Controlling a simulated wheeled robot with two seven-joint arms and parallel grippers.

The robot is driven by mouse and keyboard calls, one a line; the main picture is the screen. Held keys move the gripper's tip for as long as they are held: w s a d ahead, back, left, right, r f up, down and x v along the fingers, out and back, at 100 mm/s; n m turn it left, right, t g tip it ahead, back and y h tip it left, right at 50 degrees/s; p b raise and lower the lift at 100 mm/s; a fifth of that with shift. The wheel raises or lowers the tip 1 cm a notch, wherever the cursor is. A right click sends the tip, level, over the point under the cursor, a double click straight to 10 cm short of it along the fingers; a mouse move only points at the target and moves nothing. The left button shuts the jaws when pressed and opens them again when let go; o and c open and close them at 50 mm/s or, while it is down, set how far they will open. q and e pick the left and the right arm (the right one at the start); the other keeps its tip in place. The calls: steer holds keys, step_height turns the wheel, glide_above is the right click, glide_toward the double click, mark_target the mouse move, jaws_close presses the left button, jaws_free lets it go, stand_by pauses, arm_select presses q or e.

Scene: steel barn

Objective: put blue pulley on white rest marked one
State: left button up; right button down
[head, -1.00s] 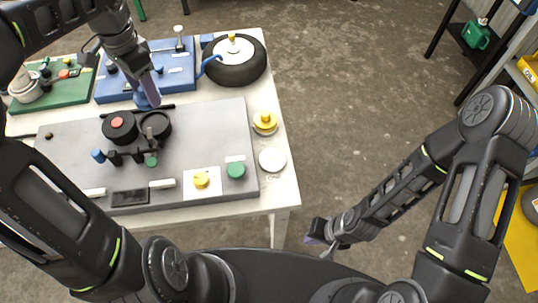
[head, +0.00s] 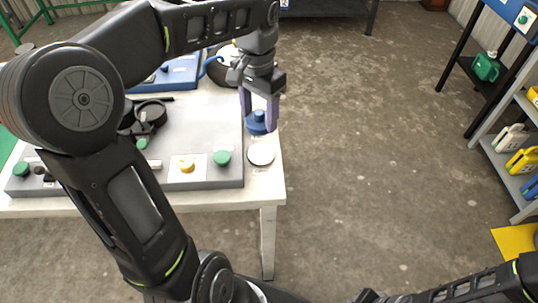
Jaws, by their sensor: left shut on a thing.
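My left gripper (head: 259,118) is shut on the blue pulley (head: 257,123), with its purple fingers on either side. The pulley is at the right end of the white table, near the grey panel's edge. I cannot tell whether it touches anything beneath it. A round white rest (head: 261,154) lies just in front of the pulley, with nothing on it. Any mark by it is too small to read. The yellow pulley does not show; the blue pulley and gripper cover that area. My right gripper is out of view.
The grey panel (head: 205,125) holds a green knob (head: 222,157), a yellow knob (head: 187,166) and black round parts. A black rounded thing (head: 228,66) and a blue board (head: 180,72) stand behind. My left arm hides much of the table. Open floor lies right of the table.

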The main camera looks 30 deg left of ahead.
arm_select(q)
steer(key=shift+d, duration=0.2)
glide_above(261, 153)
steer(key=shift+f, duration=3.05)
steer(key=shift+f, duration=1.9)
steer(key=shift+f, duration=0.2)
steer(key=o, duration=1.2)
steer(key=shift+o, duration=0.2)
steer(key=shift+r, duration=0.15)
